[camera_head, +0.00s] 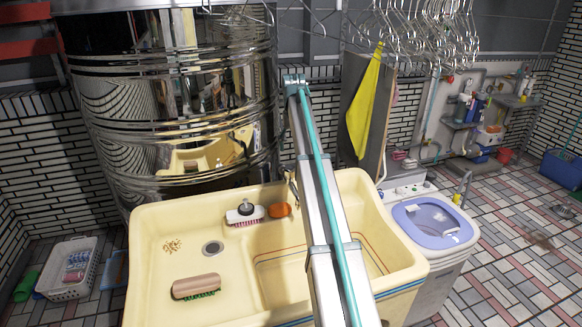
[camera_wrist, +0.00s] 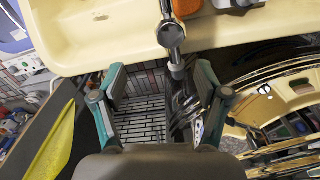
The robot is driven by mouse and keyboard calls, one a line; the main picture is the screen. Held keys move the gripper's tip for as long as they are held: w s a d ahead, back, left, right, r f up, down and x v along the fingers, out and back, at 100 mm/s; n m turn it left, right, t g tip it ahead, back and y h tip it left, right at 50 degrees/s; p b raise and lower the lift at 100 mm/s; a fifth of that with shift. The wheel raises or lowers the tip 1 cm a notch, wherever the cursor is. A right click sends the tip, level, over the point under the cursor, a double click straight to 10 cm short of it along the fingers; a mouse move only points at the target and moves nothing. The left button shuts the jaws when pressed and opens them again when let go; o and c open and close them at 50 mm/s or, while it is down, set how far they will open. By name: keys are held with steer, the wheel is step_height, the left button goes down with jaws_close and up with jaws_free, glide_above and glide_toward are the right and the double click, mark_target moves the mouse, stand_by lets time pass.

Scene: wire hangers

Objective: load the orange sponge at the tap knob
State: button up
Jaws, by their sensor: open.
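The orange sponge (camera_head: 279,210) lies on the back ledge of the cream sink (camera_head: 150,245), beside a white brush. An orange patch that looks like the sponge (camera_wrist: 187,7) shows at the top edge of the wrist view. The metal tap with its round knob (camera_wrist: 170,34) is at the top centre of the wrist view, in front of the sink edge. In the head view the tap (camera_head: 291,184) is partly hidden behind my arm. My gripper (camera_wrist: 159,85) is open and empty, its fingers spread below the tap in the picture. The gripper is hidden in the head view.
A white brush (camera_head: 245,214) and a wooden brush (camera_head: 196,287) lie on the sink. A large shiny metal tank (camera_head: 175,90) stands behind it. A yellow cloth (camera_head: 363,105) hangs near several wire hangers (camera_head: 420,35). A washing machine (camera_head: 433,222) stands at right.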

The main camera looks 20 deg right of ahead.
mark_target(290, 167)
steer(key=shift+a+r, duration=0.2)
steer(key=shift+a, duration=0.5)
steer(key=shift+a+f, duration=0.15)
steer(key=shift+f, duration=0.05)
step_height(290, 167, down, 10)
steer(key=p, duration=0.2)
steer(key=shift+f+p, duration=0.2)
steer(key=shift+p, duration=0.15)
steer(key=c, duration=1.2)
steer(key=shift+o, duration=0.2)
steer(key=shift+n, duration=1.9)
steer(key=o, duration=1.2)
steer(key=shift+c, duration=0.2)
